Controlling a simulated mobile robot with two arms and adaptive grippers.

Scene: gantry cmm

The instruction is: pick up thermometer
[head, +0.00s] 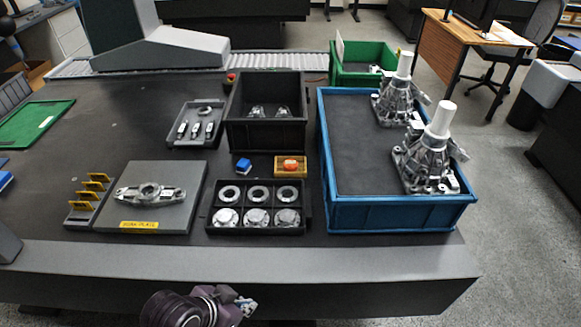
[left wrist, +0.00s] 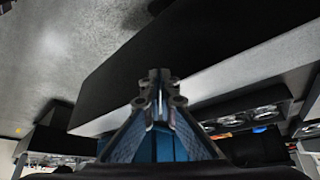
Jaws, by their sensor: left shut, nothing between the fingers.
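I cannot make out a thing that is clearly a thermometer in either view. A small orange item (head: 291,163) sits in a yellow tray (head: 278,172) on the dark table, and a small blue block (head: 243,165) lies to its left; both are too small to identify. My left gripper (head: 244,303) is at the bottom of the head view, in front of the table's front edge and apart from everything on the table. In the left wrist view its fingers (left wrist: 158,82) are together and empty. My right gripper is not in view.
A black tray with round metal parts (head: 258,205) is nearest the edge. A grey plate (head: 180,215) with a metal part is left of it, beside yellow-tabbed rack (head: 85,208). A blue bin (head: 345,215) holds two metal assemblies at right; a tall black bin (head: 265,133) stands behind.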

